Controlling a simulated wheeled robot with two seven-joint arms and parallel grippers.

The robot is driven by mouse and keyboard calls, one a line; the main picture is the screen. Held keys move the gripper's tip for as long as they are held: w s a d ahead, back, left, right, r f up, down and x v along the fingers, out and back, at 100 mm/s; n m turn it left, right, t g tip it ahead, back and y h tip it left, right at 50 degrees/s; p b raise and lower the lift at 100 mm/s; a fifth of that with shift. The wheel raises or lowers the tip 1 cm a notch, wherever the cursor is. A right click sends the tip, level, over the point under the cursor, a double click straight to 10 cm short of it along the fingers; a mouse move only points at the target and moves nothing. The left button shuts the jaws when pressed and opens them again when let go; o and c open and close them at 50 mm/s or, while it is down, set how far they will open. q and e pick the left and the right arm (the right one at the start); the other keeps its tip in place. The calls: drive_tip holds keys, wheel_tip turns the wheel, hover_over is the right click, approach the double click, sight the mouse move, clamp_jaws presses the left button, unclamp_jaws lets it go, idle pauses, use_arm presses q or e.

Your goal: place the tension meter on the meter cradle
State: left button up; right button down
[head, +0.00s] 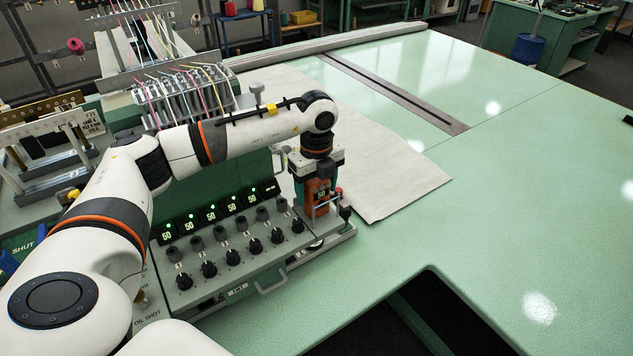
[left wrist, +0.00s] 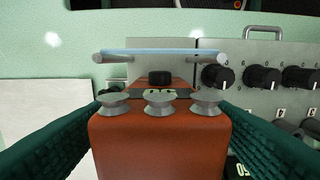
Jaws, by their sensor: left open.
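The tension meter (head: 320,188) is an orange-brown box with a small lit display. It stands upright at the right end of the grey control console, directly below my left wrist. In the left wrist view the meter (left wrist: 158,150) shows three grey guide wheels and a black button, and sits between the two green fingers. My left gripper (left wrist: 160,106) is open around it, a finger on each side; I cannot tell whether they touch it. I cannot make out the meter cradle clearly; the console end under the meter is partly hidden. My right gripper is not in view.
The console (head: 240,262) carries several black knobs and lit "50" displays just left of the meter. A pale cloth sheet (head: 395,175) lies behind and right of it. The green table (head: 530,190) is mostly clear to the right, with a dark cut-out at the front.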

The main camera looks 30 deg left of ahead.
use_arm(q)
wheel_tip(320, 180, up, 11)
drive_tip(key=b, duration=0.4)
drive_tip(key=shift+r, duration=0.7)
drive_tip(key=shift+d, duration=0.1)
